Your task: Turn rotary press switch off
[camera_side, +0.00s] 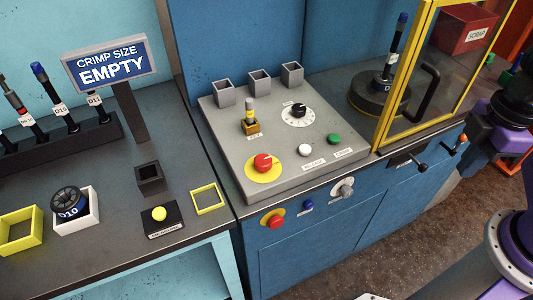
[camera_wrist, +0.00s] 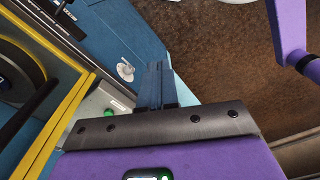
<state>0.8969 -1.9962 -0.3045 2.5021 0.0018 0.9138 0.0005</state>
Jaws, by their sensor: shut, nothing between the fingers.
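A light grey rotary switch (camera_side: 344,188) sits on the blue front face of the cabinet, below the sloped grey control panel (camera_side: 225,130). Its handle sticks out and points to the lower left in the side view. The rotary switch (camera_wrist: 125,70) also shows in the wrist view, just left of my fingertips. My gripper (camera_wrist: 157,66) is shut and empty, its blue-grey fingers together and apart from the switch in the picture. In the side view my purple arm is at the right edge, and I cannot make out the fingertips there.
A red button (camera_side: 273,221) and a blue button (camera_side: 308,205) sit left of the switch. The panel carries a black dial (camera_side: 298,112), a red knob (camera_side: 263,162) and a green button (camera_side: 334,139). A yellow-framed guard (camera_side: 400,75) stands at the right. Open floor lies before the cabinet.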

